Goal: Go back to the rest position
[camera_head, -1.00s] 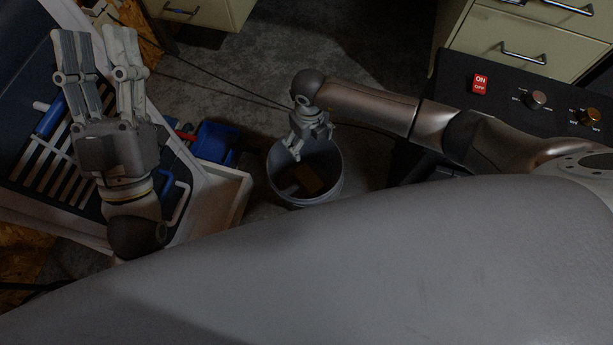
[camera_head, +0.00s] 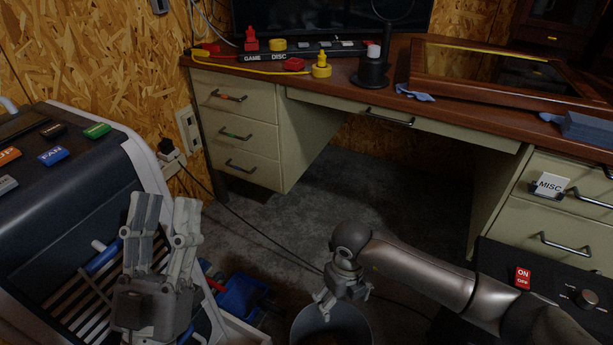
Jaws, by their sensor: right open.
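My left gripper (camera_head: 167,212) points upward at the lower left, in front of the dark unit with the slatted front. Its two fingers stand apart with a narrow gap between them, and I see nothing held. My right gripper (camera_head: 324,304) hangs from my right arm at the lower middle, with its fingers pointing down over the near edge of the picture. It is open and empty, above the rim of a grey bin (camera_head: 362,322). The bin is cut off by the bottom edge, and its inside hardly shows.
A brown-topped desk (camera_head: 460,113) with cream drawers spans the back. A dark unit with labelled coloured buttons (camera_head: 95,130) stands at left. A black control box (camera_head: 548,282) is at lower right. A cable (camera_head: 235,213) crosses the grey floor. The floor under the desk is clear.

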